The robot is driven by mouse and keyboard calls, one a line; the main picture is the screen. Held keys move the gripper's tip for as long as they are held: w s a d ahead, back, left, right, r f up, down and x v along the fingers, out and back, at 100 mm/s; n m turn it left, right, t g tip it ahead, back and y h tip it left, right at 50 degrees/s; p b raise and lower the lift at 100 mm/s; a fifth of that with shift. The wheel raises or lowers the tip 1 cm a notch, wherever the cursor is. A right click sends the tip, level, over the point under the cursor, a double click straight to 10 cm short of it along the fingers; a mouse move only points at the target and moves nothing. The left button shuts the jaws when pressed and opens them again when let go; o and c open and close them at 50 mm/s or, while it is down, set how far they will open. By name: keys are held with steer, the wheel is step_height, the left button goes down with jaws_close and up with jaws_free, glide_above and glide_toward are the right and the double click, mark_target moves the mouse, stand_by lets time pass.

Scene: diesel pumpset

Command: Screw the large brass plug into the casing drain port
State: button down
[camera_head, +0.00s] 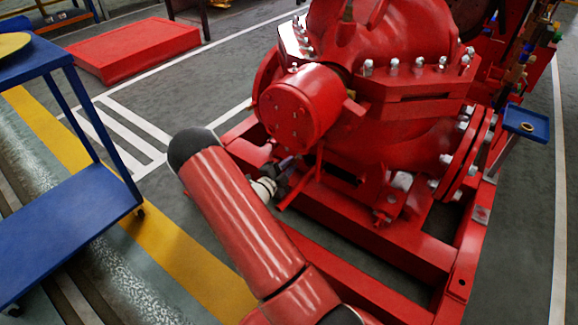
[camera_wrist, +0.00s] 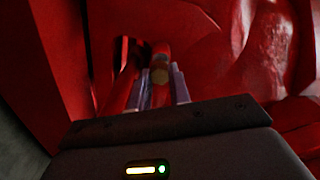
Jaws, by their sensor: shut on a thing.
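The large brass plug (camera_wrist: 160,75) shows as a small dull-gold piece between the fingers of my gripper (camera_wrist: 164,88) in the wrist view. The fingers are shut on it. A red round part of the casing (camera_wrist: 161,52) shows right behind the plug; whether the plug touches it or sits in the drain port cannot be told. In the head view my gripper (camera_head: 287,168) is low beside the red pump casing (camera_head: 395,125), below its round end cover (camera_head: 298,108). My arm hides part of this area, and the plug and port cannot be made out there.
The red base frame (camera_head: 350,262) runs below the casing, close to my gripper. A small blue tray (camera_head: 526,123) stands at the right. A blue cart (camera_head: 65,215) stands at the left, and a red low platform (camera_head: 135,47) lies behind. Floor between cart and pump is open.

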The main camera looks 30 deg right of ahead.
steer(key=shift+n, duration=0.5)
steer(key=shift+p, duration=0.8)
stand_by(0.9)
steer(key=shift+x, duration=1.15)
stand_by(1.0)
